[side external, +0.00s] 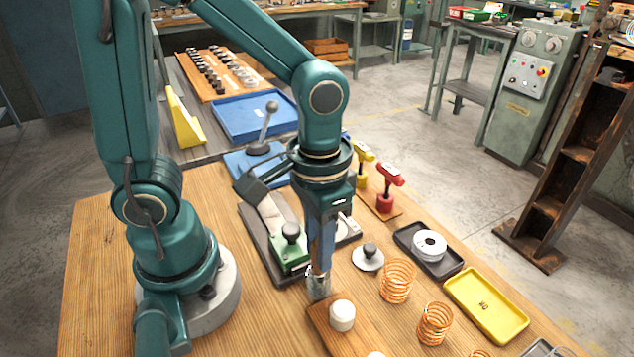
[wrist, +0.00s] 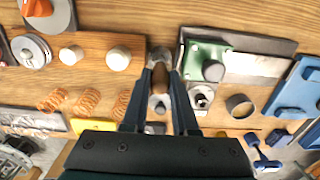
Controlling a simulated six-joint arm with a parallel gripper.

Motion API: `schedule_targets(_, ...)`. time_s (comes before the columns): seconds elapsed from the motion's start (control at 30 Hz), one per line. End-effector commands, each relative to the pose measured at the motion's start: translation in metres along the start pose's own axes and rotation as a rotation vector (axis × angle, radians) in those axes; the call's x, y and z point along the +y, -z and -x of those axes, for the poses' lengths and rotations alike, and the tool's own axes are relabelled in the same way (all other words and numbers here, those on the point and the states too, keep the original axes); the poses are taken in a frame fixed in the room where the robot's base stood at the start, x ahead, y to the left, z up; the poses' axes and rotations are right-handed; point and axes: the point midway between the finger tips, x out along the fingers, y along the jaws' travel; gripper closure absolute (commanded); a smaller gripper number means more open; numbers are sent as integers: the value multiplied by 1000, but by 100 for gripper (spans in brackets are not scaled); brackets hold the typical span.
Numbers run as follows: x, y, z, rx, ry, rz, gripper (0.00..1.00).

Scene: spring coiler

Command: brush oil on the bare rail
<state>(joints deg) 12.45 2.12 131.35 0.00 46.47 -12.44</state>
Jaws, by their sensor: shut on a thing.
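My gripper (side external: 318,270) points down over the wooden table, just right of a green slide block. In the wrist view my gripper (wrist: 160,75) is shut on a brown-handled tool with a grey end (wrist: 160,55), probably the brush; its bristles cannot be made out. In the side view only a grey piece (side external: 318,288) shows below the fingers, near the small wooden board. The green block (side external: 288,262) with a black knob sits on a dark base with a pale grey strip (side external: 270,216), possibly the rail.
The wooden board (side external: 318,318) holds a white cylinder (side external: 342,314). A knobbed grey disc (side external: 368,258), copper springs (side external: 397,281), a black tray (side external: 450,266) and a yellow tray (side external: 487,305) lie to the right. Red (side external: 388,180) and yellow-handled tools stand behind.

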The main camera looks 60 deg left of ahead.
Motion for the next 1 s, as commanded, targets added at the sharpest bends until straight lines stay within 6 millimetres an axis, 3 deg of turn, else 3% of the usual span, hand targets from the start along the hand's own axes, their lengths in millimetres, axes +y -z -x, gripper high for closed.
schedule_targets(0.27, 0, 0, 2, -1, 0, 0, 100)
schedule_targets(0.3, 0, 0, 2, -1, 0, 0, 81)
schedule_targets(0.37, 0, 0, 2, -1, 0, 0, 100)
schedule_targets(0.57, 0, 0, 4, 0, 0, 0, 100)
schedule_targets(1.0, 0, 1, 29, 3, -1, 0, 100)
